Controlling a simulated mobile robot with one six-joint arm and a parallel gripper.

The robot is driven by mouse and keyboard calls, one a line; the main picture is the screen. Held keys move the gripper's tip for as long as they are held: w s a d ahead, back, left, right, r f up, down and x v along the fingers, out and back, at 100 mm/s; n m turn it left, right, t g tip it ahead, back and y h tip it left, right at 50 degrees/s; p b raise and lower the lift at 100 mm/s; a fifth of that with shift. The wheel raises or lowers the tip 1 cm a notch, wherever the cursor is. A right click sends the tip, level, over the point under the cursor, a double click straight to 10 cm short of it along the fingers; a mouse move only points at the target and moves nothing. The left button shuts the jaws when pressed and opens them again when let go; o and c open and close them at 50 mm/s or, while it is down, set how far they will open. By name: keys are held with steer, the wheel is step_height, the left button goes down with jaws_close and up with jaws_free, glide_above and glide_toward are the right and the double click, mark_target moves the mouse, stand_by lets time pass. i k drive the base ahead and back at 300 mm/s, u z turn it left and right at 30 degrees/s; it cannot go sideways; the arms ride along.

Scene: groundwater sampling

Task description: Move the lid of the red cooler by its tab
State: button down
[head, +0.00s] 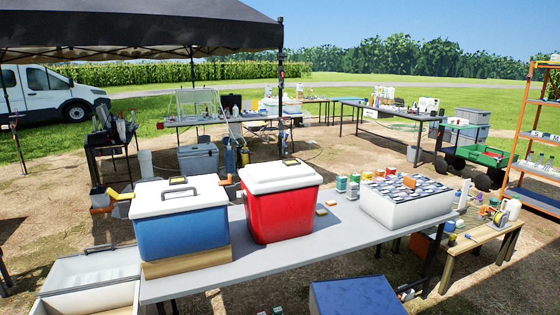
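The red cooler (282,211) stands upright on the long grey table, right of the blue cooler. Its white lid (272,176) lies on top and covers the opening, so the inside is hidden. A small dark and yellow piece (291,162) shows at the far edge of the lid; I cannot tell whether it is the tab. My gripper is not in view, and nothing is seen touching the lid.
The blue cooler (182,230) with a white lid and grey handle stands close on the left, on a wooden block. A white box of dark-topped items (405,205) stands right. The grey table (330,240) is bare in front of the red cooler. A canopy (130,30) hangs overhead.

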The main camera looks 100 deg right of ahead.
mark_target(260, 178)
steer(key=k, duration=1.15)
steer(key=z, duration=2.3)
